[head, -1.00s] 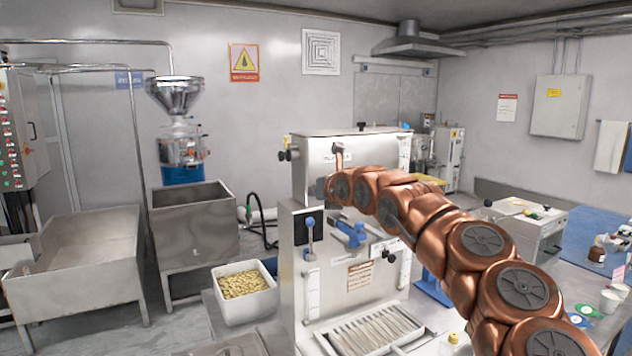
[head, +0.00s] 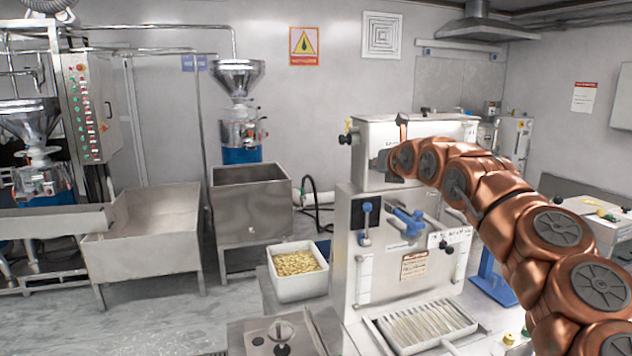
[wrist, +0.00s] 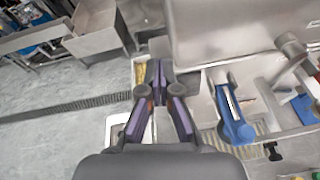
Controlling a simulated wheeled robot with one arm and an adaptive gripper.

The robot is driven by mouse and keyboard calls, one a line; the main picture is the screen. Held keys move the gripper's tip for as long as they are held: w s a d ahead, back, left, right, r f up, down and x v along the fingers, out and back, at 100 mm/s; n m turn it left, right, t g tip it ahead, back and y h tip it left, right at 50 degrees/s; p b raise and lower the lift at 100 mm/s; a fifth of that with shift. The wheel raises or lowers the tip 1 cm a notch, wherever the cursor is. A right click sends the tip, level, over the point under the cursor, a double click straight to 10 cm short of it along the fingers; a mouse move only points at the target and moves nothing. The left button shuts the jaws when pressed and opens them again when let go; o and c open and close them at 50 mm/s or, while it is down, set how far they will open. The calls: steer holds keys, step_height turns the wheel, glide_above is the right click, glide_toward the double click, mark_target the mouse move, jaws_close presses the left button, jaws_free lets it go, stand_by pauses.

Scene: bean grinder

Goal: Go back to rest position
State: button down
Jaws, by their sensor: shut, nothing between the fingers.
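My gripper (wrist: 160,92) is shut and empty in the wrist view, its purple-grey fingers pointing away from the camera. In the head view my copper arm reaches in from the right, and its end is in front of the upper part of the steel machine (head: 375,225); the fingers are hard to make out there. The machine's blue lever (head: 407,222) is below the arm's end. It also shows in the wrist view (wrist: 234,122), to the right of the fingers and apart from them.
A white bin (head: 300,288) of beans stands left of the machine, partly behind my fingers in the wrist view. Steel tubs (head: 140,245) and a hopper grinder (head: 240,125) stand further left. A slatted tray (head: 425,325) sits at the machine's front. Floor at left is open.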

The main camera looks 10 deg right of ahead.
steer(key=s+a+r+n+t, duration=0.1)
steer(key=s+r+n+t, duration=0.1)
steer(key=r, duration=0.5)
steer(key=s+a+r+n+t, duration=0.1)
steer(key=s+r+n+t, duration=0.15)
steer(key=r, duration=0.55)
steer(key=s+a+r+n+t+y, duration=0.2)
steer(key=s+a+r+n+y, duration=0.2)
steer(key=s+a+r+n, duration=0.4)
steer(key=s+a+r+n+g+y, duration=0.1)
steer(key=s+a+r+n+y, duration=0.3)
steer(key=a+n, duration=0.45)
steer(key=s+a+f+n+g+y, duration=0.55)
steer(key=s+a+f+n, duration=0.35)
steer(key=a, duration=0.2)
steer(key=s+a+f+n+g+h, duration=0.1)
steer(key=s+f+n+g+h, duration=0.3)
steer(key=f, duration=1)
steer(key=s+a+f+n+g+h, duration=0.1)
steer(key=s+f+n+g+h, duration=0.3)
steer(key=f, duration=1)
steer(key=s+d+f+m+g+h, duration=0.1)
steer(key=s+d+f+g+h, duration=0.5)
steer(key=s+d+f, duration=1.4)
steer(key=shift+s+d+f+g+h, duration=0.25)
steer(key=shift+s+g+h, duration=0.1)
steer(key=shift+s+g, duration=0.75)
